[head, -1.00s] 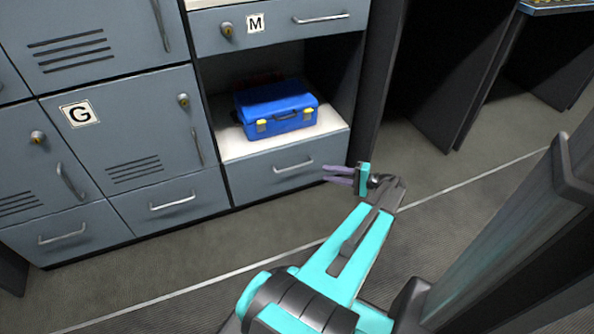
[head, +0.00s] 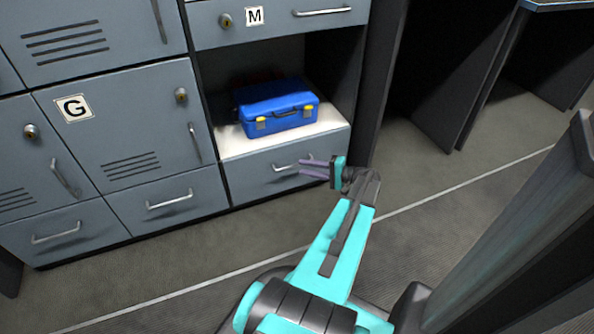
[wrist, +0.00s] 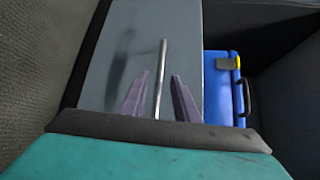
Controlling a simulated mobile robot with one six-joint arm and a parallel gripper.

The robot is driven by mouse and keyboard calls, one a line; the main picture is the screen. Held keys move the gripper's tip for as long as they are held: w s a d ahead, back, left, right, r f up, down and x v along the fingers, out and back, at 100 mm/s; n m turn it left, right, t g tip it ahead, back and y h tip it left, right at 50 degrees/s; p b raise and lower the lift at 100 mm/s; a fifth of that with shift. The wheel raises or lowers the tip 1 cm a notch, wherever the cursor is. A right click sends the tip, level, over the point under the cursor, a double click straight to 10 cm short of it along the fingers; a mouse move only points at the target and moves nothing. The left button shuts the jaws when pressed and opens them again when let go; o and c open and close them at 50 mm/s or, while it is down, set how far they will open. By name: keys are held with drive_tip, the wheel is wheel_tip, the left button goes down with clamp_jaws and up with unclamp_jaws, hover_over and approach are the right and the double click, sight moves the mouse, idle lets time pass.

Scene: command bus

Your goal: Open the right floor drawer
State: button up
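The right floor drawer (head: 250,178) is a grey-blue front below the open shelf, and it looks closed. Its silver bar handle (head: 285,167) is partly hidden by my gripper in the head view. My gripper (head: 305,168) is at the right part of this handle, with its purple fingers pointing at the drawer. In the wrist view the drawer front (wrist: 118,45) lies ahead, and the handle (wrist: 160,80) runs between the two spread fingers (wrist: 157,92). The fingers are open, with a gap on each side of the handle.
A blue toolbox (head: 278,110) with yellow latches sits on the white shelf (head: 240,143) above the drawer. Two other floor drawers (head: 160,212) are at the left. A dark panel (head: 372,90) stands right of the drawer. Grey floor in front is open.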

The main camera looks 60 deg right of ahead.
drive_tip(key=shift+b+x, duration=0.55)
drive_tip(key=shift+x, duration=1.4)
